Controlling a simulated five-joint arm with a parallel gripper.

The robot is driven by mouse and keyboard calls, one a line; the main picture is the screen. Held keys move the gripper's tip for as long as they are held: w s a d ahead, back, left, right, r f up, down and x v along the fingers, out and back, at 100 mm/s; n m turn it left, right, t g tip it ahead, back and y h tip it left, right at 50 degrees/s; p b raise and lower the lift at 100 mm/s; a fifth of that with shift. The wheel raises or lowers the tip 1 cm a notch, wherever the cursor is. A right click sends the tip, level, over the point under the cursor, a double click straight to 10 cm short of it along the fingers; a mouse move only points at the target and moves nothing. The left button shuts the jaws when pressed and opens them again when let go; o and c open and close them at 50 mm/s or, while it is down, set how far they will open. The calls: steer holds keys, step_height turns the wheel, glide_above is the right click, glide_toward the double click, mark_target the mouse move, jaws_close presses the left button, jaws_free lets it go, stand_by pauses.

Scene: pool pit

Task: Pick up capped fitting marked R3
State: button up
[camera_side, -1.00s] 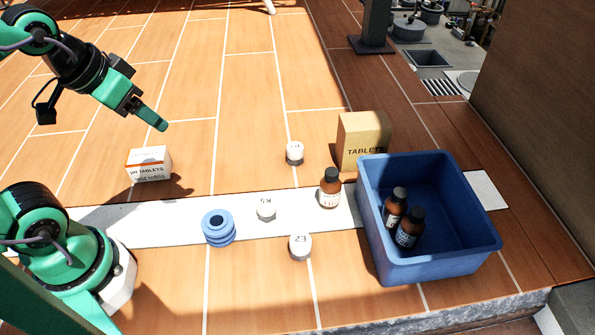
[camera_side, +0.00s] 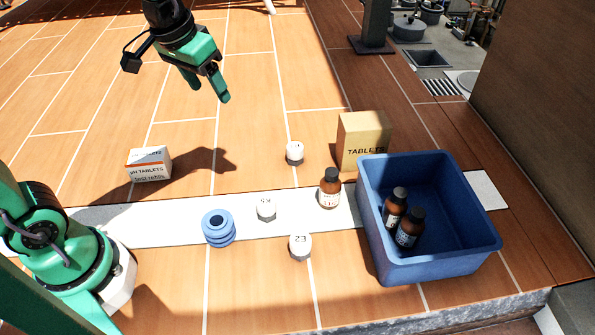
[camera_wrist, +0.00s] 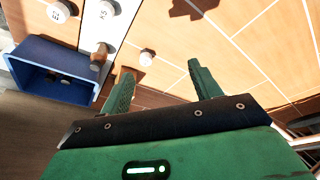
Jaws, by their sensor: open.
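Three white capped fittings stand on the floor. One (camera_side: 294,152) is at the back, left of the tan box; its mark is too small to read. It also shows in the wrist view (camera_wrist: 147,57), close to my fingertips in the picture. A second fitting (camera_side: 266,210) on the white strip seems to read K5, also in the wrist view (camera_wrist: 104,9). The third (camera_side: 300,247), in front, reads E2 and shows in the wrist view (camera_wrist: 58,12). I cannot make out R3 on any cap. My gripper (camera_side: 209,91) is open and empty, raised above the floor, left of the fittings.
A blue bin (camera_side: 440,268) holding two brown bottles (camera_side: 408,228) stands right. A brown bottle (camera_side: 330,188) is upright beside it, with a tan tablets box (camera_side: 363,140) behind. A blue ringed piece (camera_side: 218,228) and white pH tablets box (camera_side: 149,164) stand left.

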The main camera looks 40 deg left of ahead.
steer(key=w+d+f+g, duration=0.25)
steer(key=w+f, duration=0.35)
steer(key=w, duration=0.3)
glide_above(295, 146)
steer(key=shift+n+g, duration=0.3)
steer(key=shift+g, duration=0.05)
steer(key=f, duration=0.8)
steer(key=shift+s+a+f, duration=0.3)
steer(key=shift+s+f, duration=0.1)
steer(key=shift+w+d+f, duration=0.2)
steer(key=shift+w+f, duration=0.05)
steer(key=shift+f, duration=0.3)
steer(key=shift+w+d+f, duration=0.1)
steer(key=shift+w+f, duration=0.05)
steer(key=shift+f, duration=3.75)
steer(key=c, duration=1.1)
steer(key=shift+o, duration=0.2)
steer(key=shift+r, duration=0.2)
